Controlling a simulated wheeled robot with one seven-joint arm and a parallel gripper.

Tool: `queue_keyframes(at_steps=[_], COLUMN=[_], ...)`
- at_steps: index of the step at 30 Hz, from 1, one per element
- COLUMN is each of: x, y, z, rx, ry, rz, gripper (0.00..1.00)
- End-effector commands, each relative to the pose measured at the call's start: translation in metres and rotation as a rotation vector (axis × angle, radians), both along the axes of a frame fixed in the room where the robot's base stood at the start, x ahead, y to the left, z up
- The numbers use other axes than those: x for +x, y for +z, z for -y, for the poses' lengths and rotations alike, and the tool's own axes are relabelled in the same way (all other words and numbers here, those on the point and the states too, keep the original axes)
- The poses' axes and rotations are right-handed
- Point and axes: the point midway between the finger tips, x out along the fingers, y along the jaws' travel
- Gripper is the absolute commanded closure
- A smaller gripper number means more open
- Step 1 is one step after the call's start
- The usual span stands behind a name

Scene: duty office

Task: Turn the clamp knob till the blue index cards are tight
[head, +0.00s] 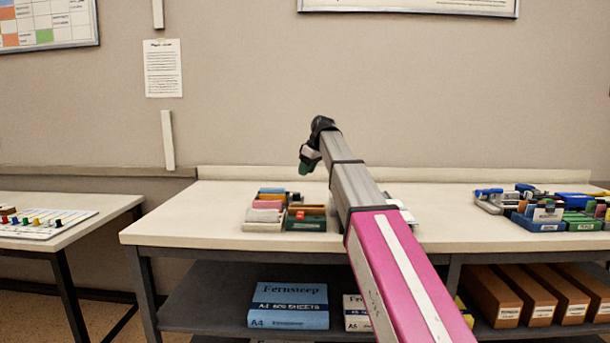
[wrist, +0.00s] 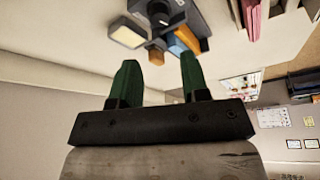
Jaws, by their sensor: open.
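My gripper (head: 308,162) is over the workbench, seen side-on in the head view. In the wrist view its two green fingers (wrist: 160,82) stand apart with nothing between them. Beyond the fingertips, a dark grey holder (wrist: 187,12) carries a round black knob (wrist: 160,12), which looks like the clamp knob. I cannot tell how tight the cards are. In the head view the knob cannot be made out among the small items on the bench.
The workbench (head: 170,224) holds small trays with coloured blocks (head: 267,204) left of my arm and blue and green trays (head: 540,225) at right. A side table (head: 60,238) stands at left.

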Motion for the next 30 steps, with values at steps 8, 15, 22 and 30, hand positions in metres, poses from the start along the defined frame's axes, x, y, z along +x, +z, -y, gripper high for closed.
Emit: queue_keyframes(at_steps=[8, 15, 22, 30], x=[0.002, 0.017, 0.016, 0.018], y=[0.000, 0.001, -0.014, -0.056], z=[0.001, 0.007, 0.004, -0.014], rx=[-0.001, 0.004, 0.008, 0.008], ry=[0.016, 0.253, 0.318, 0.316], rz=[-0.002, -0.018, -0.021, -0.020], gripper=[0.43, 0.43, 0.43, 0.43])
